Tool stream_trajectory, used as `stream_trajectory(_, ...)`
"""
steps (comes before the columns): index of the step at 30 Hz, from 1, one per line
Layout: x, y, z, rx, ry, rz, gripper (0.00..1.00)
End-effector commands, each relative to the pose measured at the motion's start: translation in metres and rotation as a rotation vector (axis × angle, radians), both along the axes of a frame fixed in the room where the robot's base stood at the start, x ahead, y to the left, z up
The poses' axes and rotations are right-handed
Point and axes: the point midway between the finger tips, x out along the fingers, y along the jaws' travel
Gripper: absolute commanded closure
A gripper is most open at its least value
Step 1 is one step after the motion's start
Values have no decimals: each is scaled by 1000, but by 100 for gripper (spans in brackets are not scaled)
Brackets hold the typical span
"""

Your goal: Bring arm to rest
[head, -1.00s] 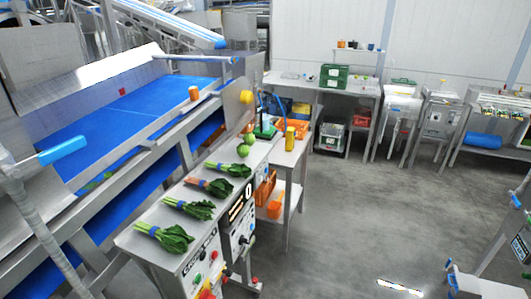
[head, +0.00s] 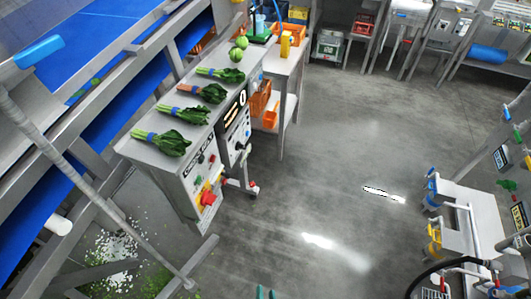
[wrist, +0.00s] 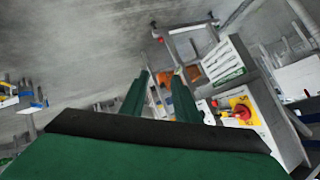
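My gripper (wrist: 161,80) has two dark green fingers, which stand apart in the wrist view with nothing between them. Its fingertips just show at the bottom edge of the head view (head: 266,293), over the floor and away from the bench. Several banded bunches of leafy greens lie in a row on the narrow steel bench; the nearest bunch (head: 165,142) is at its front end. Two round green items (head: 238,48) lie at the bench's far end. My arm is otherwise out of the head view.
A control panel with a red knob (head: 208,198) faces the open floor. The blue conveyor belt (head: 60,75) runs along the left. A side table with an orange bin (head: 259,100) stands beyond. A grey stand (head: 470,215) is at right. The middle floor is clear.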

Motion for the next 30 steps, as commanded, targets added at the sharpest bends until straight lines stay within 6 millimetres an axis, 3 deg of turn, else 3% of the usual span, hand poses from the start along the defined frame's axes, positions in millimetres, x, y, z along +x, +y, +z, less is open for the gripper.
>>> stream_trajectory(1, -15, -3, 13, -59, -23, 2, 71)
stream_trajectory(6, -48, -11, 70, -259, -141, 26, 71)
stream_trajectory(12, -75, -6, 145, -446, -289, 83, 71)
stream_trajectory(15, -82, -1, 172, -502, -344, 109, 71)
stream_trajectory(17, -84, 0, 183, -525, -368, 119, 71)
stream_trajectory(21, -87, 3, 195, -549, -393, 132, 100)
stream_trajectory(30, -87, 3, 195, -549, -393, 132, 100)
